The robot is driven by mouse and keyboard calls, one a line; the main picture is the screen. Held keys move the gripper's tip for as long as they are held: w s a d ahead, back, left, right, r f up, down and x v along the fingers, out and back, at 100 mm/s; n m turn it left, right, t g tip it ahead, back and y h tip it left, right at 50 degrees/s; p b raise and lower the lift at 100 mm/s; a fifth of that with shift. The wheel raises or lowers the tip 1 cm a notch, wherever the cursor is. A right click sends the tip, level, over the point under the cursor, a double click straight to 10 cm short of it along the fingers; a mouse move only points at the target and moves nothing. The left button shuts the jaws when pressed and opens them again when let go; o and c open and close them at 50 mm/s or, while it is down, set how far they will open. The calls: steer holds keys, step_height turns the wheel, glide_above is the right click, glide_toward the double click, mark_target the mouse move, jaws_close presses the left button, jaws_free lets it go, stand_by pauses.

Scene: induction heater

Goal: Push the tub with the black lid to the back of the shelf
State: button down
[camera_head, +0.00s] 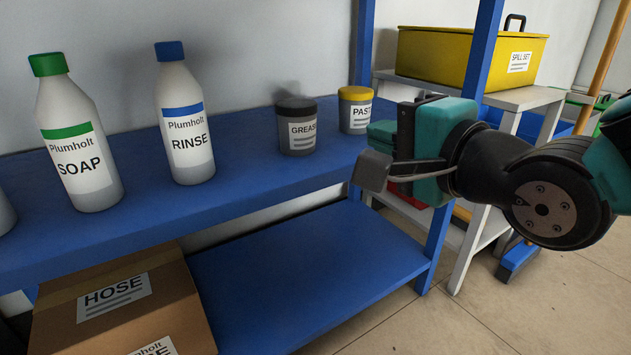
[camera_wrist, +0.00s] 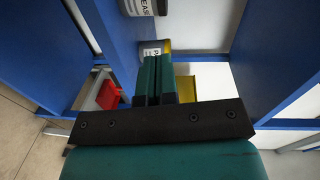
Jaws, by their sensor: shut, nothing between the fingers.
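The tub with the black lid (camera_head: 296,127) is grey, has a white GREASE label and stands upright on the upper blue shelf (camera_head: 255,182). Bare shelf shows in front of it. It also shows in part at the top edge of the wrist view (camera_wrist: 143,7). My gripper (camera_head: 378,134) is to the right of this tub and apart from it, beside the shelf's right end. Its teal fingers are together with nothing between them, as the wrist view (camera_wrist: 154,72) shows.
A tub with a yellow lid (camera_head: 355,112), labelled PASTE, stands between the black-lidded tub and my gripper. The RINSE bottle (camera_head: 187,125) and SOAP bottle (camera_head: 80,150) stand to the left. Blue posts (camera_head: 480,50) rise at the right end. A HOSE box (camera_head: 115,310) is below.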

step_height(320, 180, down, 3)
steer(key=b, duration=0.2)
steer(key=t+p, duration=0.1)
steer(key=p, duration=1.5)
glide_toward(308, 118)
steer(key=shift+m, duration=0.4)
steer(key=x, duration=0.7)
steer(key=shift+w+a+f, duration=0.1)
steer(key=shift+w, duration=0.1)
